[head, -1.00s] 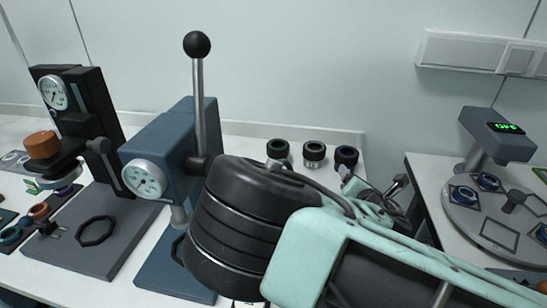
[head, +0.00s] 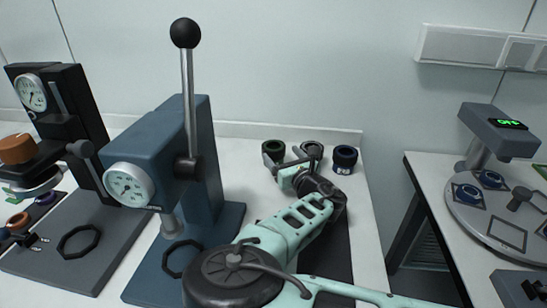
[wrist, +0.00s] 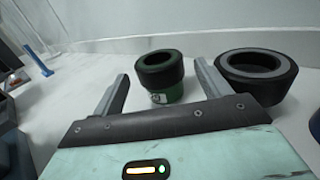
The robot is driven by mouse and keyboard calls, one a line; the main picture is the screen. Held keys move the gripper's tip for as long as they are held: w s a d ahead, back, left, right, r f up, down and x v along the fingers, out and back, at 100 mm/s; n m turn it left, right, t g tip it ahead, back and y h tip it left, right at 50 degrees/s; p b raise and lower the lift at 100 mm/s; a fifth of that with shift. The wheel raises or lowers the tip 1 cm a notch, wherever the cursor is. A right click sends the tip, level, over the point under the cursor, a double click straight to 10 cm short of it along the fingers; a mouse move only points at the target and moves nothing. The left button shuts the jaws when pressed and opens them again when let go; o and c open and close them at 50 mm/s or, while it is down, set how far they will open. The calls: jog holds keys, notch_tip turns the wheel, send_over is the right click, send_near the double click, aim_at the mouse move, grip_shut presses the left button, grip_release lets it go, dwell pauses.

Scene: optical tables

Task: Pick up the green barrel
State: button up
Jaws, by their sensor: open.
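The green barrel (head: 273,153) is a short dark cylinder with a green band and a hollow top. It stands upright at the back of the table, leftmost of three barrels. In the wrist view the green barrel (wrist: 162,92) appears between my two fingers, with clear gaps on both sides. My gripper (head: 287,158) is open and empty, close in front of the green barrel and to its right. I cannot tell how far the fingertips reach along its sides.
A black barrel (head: 312,151) stands just right of the green one, close to my right finger in the wrist view (wrist: 262,90). A blue barrel (head: 345,160) stands further right. A blue press (head: 200,150) with a tall lever stands at left. A low wall edges the table's back.

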aim_at(271, 143)
jog(key=shift+p+x, duration=0.9)
jog(key=shift+x, duration=2.8)
jog(key=shift+a+r, duration=0.15)
jog(key=c, duration=0.8)
